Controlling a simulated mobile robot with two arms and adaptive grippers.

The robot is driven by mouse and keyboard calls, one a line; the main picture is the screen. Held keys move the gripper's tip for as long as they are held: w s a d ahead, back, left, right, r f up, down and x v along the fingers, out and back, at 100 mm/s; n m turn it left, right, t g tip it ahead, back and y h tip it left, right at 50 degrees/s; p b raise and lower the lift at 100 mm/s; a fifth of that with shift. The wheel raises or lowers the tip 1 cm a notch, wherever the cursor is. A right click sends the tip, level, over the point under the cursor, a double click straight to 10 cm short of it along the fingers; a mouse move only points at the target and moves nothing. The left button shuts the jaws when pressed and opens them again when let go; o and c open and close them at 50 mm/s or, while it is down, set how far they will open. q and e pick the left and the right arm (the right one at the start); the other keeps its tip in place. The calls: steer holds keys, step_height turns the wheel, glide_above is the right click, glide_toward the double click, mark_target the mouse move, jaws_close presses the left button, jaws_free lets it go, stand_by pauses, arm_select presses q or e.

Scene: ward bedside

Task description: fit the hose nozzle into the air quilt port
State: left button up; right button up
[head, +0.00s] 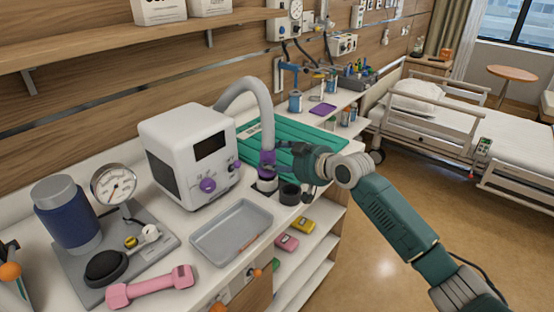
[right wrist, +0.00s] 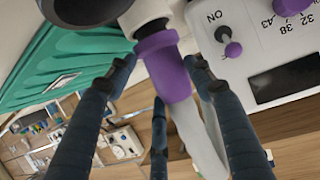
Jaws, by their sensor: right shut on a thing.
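A grey hose (head: 262,100) arches from the white blower unit (head: 165,132) to a purple nozzle (head: 267,163). My right gripper (head: 273,154) is shut on the nozzle, which points down at the counter's front. In the right wrist view the fingers (right wrist: 160,72) lie around the purple nozzle (right wrist: 165,65). A white piece with a dark ring (head: 267,184) is at the nozzle's lower end; I cannot tell whether it is a holder or part of the nozzle. The teal folded quilt (head: 315,138) lies behind and right; its port is not clearly visible. My left gripper is not in view.
A dark cup (head: 290,195) stands close right of the nozzle. A grey tray (head: 232,232), a pink dumbbell (head: 150,287) and a gauge stand (head: 115,185) crowd the left counter. A bed (head: 480,120) stands beyond open floor at right.

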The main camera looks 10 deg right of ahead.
steer(key=shift+s+f+b, duration=0.1)
steer(key=shift+f+b, duration=0.35)
steer(key=shift+f, duration=0.5)
steer(key=o, duration=1.4)
steer(key=shift+o, duration=0.8)
steer(key=v, duration=1.1)
steer(key=shift+s+d, duration=0.3)
steer(key=shift+r, duration=0.1)
